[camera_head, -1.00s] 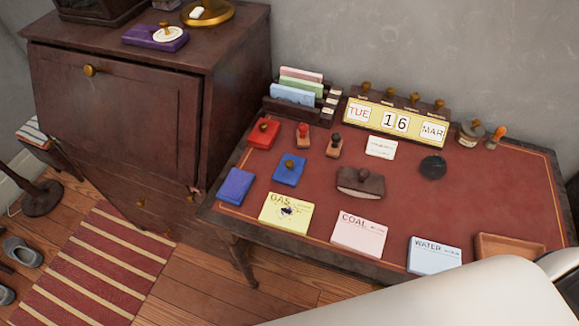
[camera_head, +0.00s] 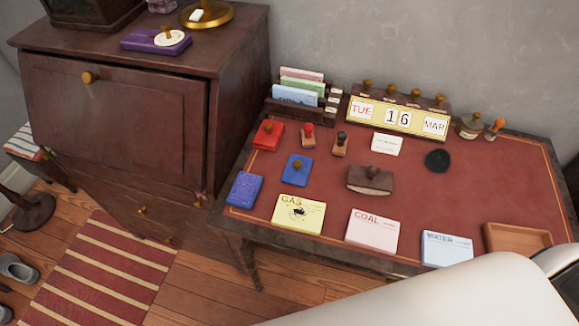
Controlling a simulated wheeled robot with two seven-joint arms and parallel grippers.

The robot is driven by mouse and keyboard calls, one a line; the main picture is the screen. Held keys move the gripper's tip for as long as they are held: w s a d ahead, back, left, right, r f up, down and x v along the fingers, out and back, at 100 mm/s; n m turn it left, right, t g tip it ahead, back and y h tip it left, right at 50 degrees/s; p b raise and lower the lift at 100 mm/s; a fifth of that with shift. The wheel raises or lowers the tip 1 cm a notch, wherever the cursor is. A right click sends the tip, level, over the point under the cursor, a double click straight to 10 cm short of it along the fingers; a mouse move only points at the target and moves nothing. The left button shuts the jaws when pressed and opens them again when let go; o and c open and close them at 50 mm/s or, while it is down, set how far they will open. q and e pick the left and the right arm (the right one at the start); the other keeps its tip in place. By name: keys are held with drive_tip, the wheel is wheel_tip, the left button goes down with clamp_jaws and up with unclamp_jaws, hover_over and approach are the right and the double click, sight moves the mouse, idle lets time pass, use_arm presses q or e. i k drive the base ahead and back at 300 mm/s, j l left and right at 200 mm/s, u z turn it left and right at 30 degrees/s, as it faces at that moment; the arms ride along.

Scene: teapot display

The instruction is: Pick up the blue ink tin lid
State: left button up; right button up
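The blue lid (camera_head: 296,177) with a small brass knob lies flat on the left part of the red desk top (camera_head: 465,198). It sits behind the yellow GAS card pad and right of a flat blue block (camera_head: 244,189), which looks like the open blue ink tin. The lid is fully visible, with nothing touching its knob. Neither gripper shows. A white part of my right arm (camera_head: 430,296) covers the lower right of the picture, in front of the desk's front edge.
GAS (camera_head: 300,222), COAL (camera_head: 373,238) and WATER (camera_head: 446,255) card pads line the desk front. A red tin (camera_head: 263,142), two stamps and a blotter (camera_head: 370,184) stand near the lid. A calendar (camera_head: 398,118) and a card rack are behind. A dark cabinet (camera_head: 120,120) stands left.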

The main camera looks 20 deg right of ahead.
sight(298, 169)
drive_tip(key=i+j+z, duration=0.1)
drive_tip(key=j+z, duration=0.2)
drive_tip(key=j, duration=0.55)
drive_tip(key=j+z, duration=0.35)
drive_tip(key=j, duration=0.5)
